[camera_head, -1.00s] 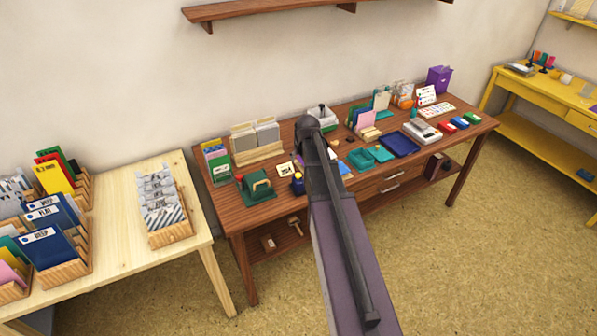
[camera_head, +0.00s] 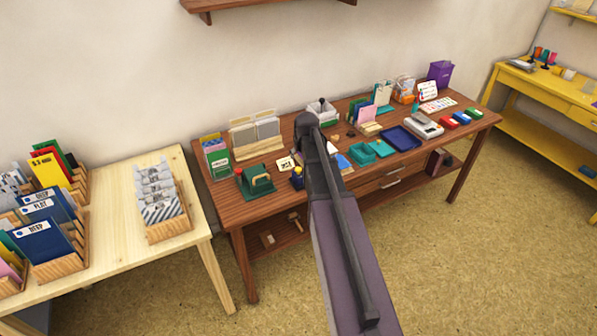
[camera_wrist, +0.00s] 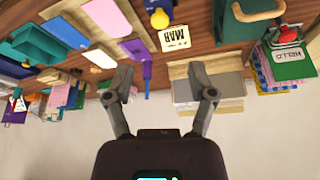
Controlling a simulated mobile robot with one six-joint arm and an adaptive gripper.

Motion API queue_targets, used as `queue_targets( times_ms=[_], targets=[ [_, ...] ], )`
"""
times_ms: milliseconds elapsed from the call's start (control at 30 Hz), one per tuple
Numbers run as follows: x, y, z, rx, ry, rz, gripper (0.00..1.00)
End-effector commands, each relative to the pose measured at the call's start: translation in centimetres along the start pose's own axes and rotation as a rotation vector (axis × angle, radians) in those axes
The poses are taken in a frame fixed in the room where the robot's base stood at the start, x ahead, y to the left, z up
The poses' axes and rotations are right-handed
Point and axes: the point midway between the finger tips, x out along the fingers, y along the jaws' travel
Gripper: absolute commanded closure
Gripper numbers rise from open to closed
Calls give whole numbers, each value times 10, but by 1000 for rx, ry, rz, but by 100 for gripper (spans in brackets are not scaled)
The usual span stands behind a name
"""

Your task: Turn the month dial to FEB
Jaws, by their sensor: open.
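A small cream card or plate reading "MAR" (camera_wrist: 173,37) appears upside down in the wrist view, beside a yellow-topped navy object (camera_wrist: 159,17). In the head view a small cream card (camera_head: 285,163) lies on the brown desk, left of a navy bottle with a yellow top (camera_head: 297,180). I cannot tell whether the MAR plate is part of the dial; no dial is clearly seen. My gripper (camera_wrist: 160,82) is open and empty above the desk's back part. In the head view it is hidden behind my arm.
The brown desk (camera_head: 228,207) is crowded. A green stamp press (camera_head: 257,182), wooden card holder (camera_head: 258,150), teal boxes (camera_head: 362,155), navy tray (camera_head: 402,138) and a grey device (camera_head: 425,125) stand on it. A pale table (camera_head: 115,215) is at left.

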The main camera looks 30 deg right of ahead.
Motion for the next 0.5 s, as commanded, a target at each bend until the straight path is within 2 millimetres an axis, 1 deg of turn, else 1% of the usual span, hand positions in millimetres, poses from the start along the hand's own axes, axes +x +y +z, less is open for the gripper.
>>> queue_targets(
  times_ms=[33,500],
  targets=[
    [9,0,1,0,0,0,28],
    [48,0,1,0,0,0,28]
  ],
)
